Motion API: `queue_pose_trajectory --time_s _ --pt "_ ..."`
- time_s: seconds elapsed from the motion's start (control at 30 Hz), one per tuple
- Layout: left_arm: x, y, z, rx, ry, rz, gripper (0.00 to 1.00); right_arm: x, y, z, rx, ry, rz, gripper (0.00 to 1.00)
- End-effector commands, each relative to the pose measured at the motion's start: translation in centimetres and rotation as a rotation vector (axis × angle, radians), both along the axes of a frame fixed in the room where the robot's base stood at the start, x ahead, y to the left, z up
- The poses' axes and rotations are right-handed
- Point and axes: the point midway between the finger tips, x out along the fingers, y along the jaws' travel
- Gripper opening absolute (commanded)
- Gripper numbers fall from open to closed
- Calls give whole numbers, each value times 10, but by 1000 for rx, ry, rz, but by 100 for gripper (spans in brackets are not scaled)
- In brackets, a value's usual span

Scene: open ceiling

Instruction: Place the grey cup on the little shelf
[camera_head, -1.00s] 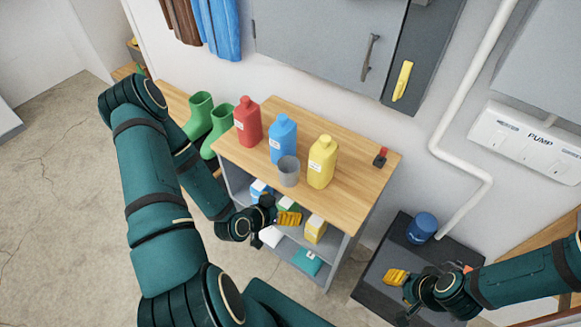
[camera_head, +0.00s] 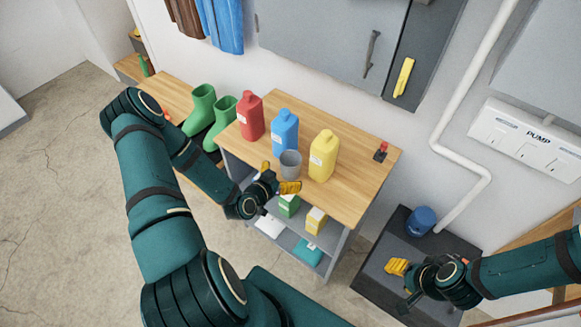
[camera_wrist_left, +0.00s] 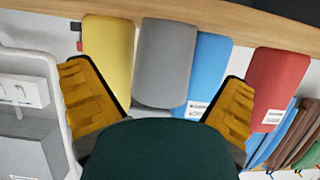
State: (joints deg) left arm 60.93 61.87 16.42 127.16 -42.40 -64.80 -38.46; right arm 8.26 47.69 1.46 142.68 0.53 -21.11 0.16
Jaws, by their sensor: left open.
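The grey cup (camera_head: 290,164) stands upright at the front of a wooden-topped unit, between the blue and yellow bottles. My left gripper (camera_head: 278,178) is open and empty at the unit's front edge, just in front of the cup. In the left wrist view, which is turned over, the cup (camera_wrist_left: 165,65) lies ahead between the open fingers (camera_wrist_left: 158,100), with no finger visibly on it. The unit has shelves (camera_head: 272,222) under its top; I cannot tell if one is the little shelf. My right gripper (camera_head: 402,285) is open and empty over a low dark stand.
A red bottle (camera_head: 250,116), blue bottle (camera_head: 284,132) and yellow bottle (camera_head: 323,156) stand close around the cup. A small red-and-black item (camera_head: 381,152) sits at the right end. A blue can (camera_head: 421,221) stands on the dark stand (camera_head: 398,240).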

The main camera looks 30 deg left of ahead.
Motion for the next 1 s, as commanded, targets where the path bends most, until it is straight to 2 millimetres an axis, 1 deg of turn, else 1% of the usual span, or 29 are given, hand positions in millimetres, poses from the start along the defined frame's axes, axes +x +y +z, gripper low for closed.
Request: queue_pose_trajectory --time_s 0.07,0.3,0.4,0.67,0.7,0.77,0.8,0.83,0.87,0.9,1.0 --pt "6 1 -2 1 0 0 100 0 0 1 0 0 0 47" --pt "37 2 -15 0 -1 -1 100 0 0 3 1 0 0 47" --pt "46 2 -17 0 -1 0 100 0 0 3 1 0 0 47" --pt "49 2 -18 0 0 0 100 0 0 3 1 0 0 47" --pt "48 2 -18 0 0 0 93 0 0 3 1 0 0 47" --pt "48 2 -18 0 0 0 72 0 0 3 1 0 0 47" --pt "48 2 -18 0 0 0 58 0 0 3 1 0 0 47" --pt "48 2 -18 0 0 0 47 0 0 3 1 0 0 47" --pt "48 2 -18 0 0 0 41 0 0 3 1 0 0 47" --pt "48 2 -18 0 0 0 38 0 0 3 1 0 0 47" --pt "48 2 -18 0 0 0 37 0 0 3 1 0 0 47"
